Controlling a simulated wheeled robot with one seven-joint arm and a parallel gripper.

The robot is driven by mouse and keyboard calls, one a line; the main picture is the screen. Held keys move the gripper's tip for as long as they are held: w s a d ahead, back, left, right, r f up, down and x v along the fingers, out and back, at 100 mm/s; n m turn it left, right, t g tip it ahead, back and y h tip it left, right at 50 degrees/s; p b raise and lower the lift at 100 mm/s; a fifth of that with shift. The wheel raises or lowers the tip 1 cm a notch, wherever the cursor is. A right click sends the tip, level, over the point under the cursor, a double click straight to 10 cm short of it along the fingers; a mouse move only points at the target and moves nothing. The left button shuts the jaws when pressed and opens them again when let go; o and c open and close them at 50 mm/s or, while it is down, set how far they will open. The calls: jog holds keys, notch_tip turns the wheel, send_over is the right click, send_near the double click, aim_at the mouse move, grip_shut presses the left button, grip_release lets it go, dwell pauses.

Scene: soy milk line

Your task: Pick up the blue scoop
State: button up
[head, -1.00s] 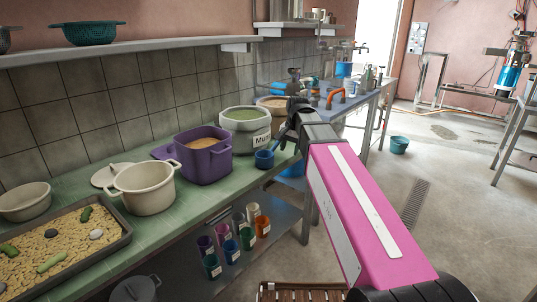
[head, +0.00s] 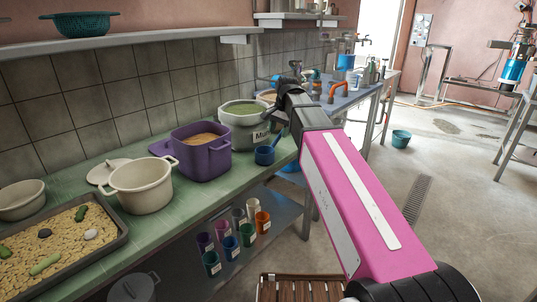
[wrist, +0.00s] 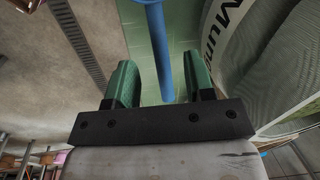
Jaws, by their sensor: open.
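The blue scoop (head: 265,155) sits near the front edge of the green tiled counter, beside the grey-white tub marked "Mun…". Its handle leans up to the right. My gripper (head: 284,108) is above and right of it in the head view, partly covering the tub; the fingertips are hard to make out there. In the wrist view my gripper (wrist: 158,78) is open, with green fingers apart. The blue handle (wrist: 159,45) shows between and beyond the fingers, with a gap on each side.
The labelled tub (head: 246,113) stands close by the scoop. A purple pot (head: 205,160), a cream pot (head: 142,186) and a tray (head: 118,245) line the counter to the left. Several coloured cups are on the shelf below. A teal bucket (head: 401,138) stands on the open floor at right.

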aim_at(277, 138)
jog(key=shift+w+a+f, duration=0.15)
jog(key=shift+a+f, duration=0.05)
jog(key=shift+f, duration=1.1)
jog(key=shift+w+a+f, duration=0.15)
jog(key=shift+f, duration=1.15)
grip_shut()
